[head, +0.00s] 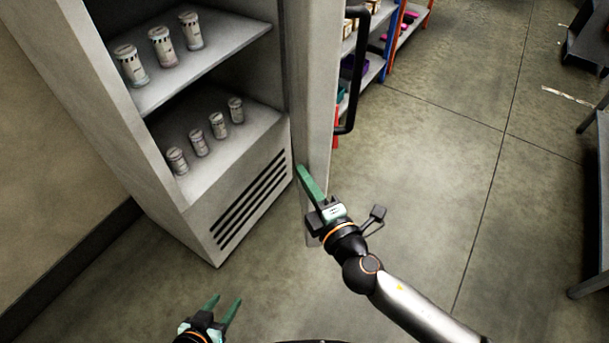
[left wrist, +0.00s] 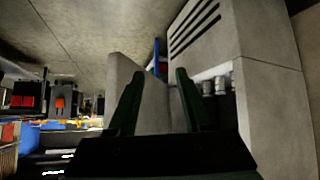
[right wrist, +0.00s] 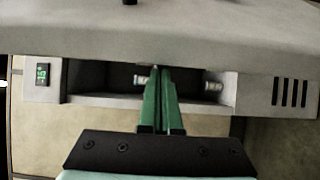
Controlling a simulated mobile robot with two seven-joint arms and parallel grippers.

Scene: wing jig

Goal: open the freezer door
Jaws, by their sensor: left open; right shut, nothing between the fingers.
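The freezer (head: 205,205) stands at the left of the head view, its inside showing. Its door (head: 317,85) stands open, swung well out from the right side of the body. The black handle (head: 356,70) is on the door's outer face, at right. My right gripper (head: 301,170) is shut and empty, its fingers overlapping the lower door in the head view. The right wrist view shows the closed fingers (right wrist: 158,72) at the door's edge (right wrist: 230,45); I cannot tell whether they touch. My left gripper (head: 226,300) is open and empty, low in front of the freezer.
Several white canisters (head: 161,47) stand on the freezer shelves. A rack with orange and blue posts (head: 390,45) holds boxes behind the door. A dark table (head: 603,150) stands at the right edge. The floor (head: 440,170) between is clear.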

